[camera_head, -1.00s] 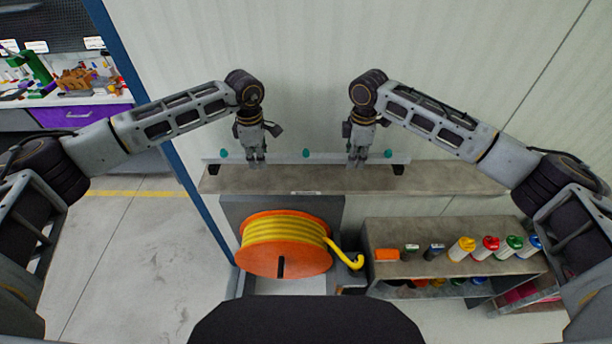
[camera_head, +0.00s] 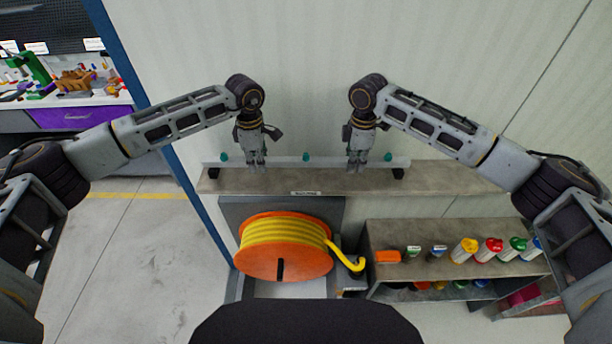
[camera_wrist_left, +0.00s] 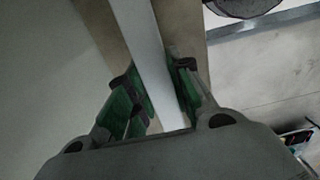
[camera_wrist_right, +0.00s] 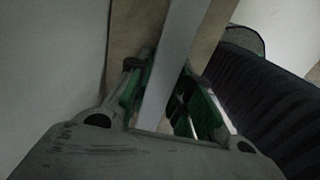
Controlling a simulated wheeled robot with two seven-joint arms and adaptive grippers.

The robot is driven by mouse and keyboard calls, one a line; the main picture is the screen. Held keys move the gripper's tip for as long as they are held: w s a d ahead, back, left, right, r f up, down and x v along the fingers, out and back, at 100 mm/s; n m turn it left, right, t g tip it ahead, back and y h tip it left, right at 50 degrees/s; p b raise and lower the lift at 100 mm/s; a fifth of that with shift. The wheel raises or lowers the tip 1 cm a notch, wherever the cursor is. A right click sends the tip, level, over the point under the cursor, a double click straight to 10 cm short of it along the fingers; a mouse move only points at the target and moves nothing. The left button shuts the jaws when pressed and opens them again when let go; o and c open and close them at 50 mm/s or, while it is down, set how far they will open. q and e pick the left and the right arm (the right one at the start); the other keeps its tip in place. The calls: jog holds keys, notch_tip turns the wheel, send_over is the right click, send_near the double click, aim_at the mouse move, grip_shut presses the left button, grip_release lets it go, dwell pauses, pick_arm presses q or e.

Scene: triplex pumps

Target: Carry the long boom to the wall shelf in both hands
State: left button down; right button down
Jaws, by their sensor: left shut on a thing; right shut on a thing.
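The long boom (camera_head: 330,163) is a thin pale grey bar with several teal knobs and black pieces near its ends. It lies level along the back of the wall shelf (camera_head: 300,182), a brownish grey board on the pale wall. I cannot tell whether it touches the shelf. My left gripper (camera_head: 256,166) is shut on the boom left of its middle. My right gripper (camera_head: 356,167) is shut on it right of its middle. The bar (camera_wrist_left: 150,50) runs between the green-lined fingers in the left wrist view, and likewise (camera_wrist_right: 176,60) in the right wrist view.
An orange reel of yellow hose (camera_head: 284,247) stands below the shelf. A low rack (camera_head: 385,232) with several coloured bottles is at the lower right. A blue post (camera_head: 165,145) rises left of the shelf. A workbench (camera_head: 75,118) is at the far left.

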pick_arm(q)
jog(key=shift+f+b, duration=0.6)
jog(key=shift+f, duration=0.05)
pick_arm(e)
jog(key=shift+f, duration=0.65)
pick_arm(q)
jog(key=c, duration=1.3)
grip_release()
pick_arm(e)
jog(key=c, duration=1.3)
grip_release()
pick_arm(q)
jog(key=shift+r, duration=0.2)
notch_tip(320, 180, up, 12)
jog(key=shift+f, duration=0.2)
pick_arm(e)
jog(key=shift+r, duration=0.15)
jog(key=shift+r, duration=5.85)
pick_arm(q)
jog(key=shift+s, duration=0.1)
pick_arm(e)
jog(key=shift+s+f, duration=0.1)
